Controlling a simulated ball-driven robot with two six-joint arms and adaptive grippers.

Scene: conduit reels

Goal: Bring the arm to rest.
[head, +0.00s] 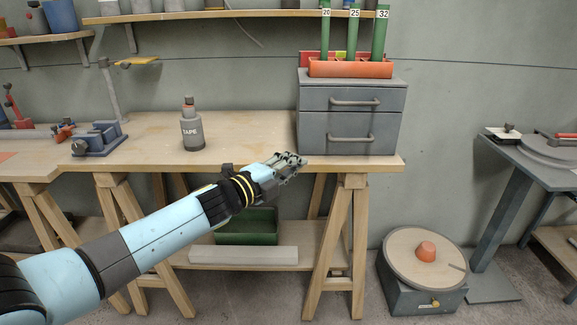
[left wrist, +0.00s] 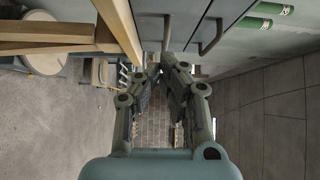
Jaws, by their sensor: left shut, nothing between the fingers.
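My left arm reaches in from the lower left of the head view. Its gripper (head: 296,160) is shut and empty, in front of the workbench's front edge, just below and left of the grey drawer cabinet (head: 352,115). In the left wrist view the gripper's fingers (left wrist: 158,72) come together at the tips with nothing between them. My right arm and right gripper are not in either view.
Green tubes (head: 353,35) stand in an orange holder on the cabinet. A green bin (head: 248,228) is underneath. A reel turntable (head: 425,262) stands on the floor at right.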

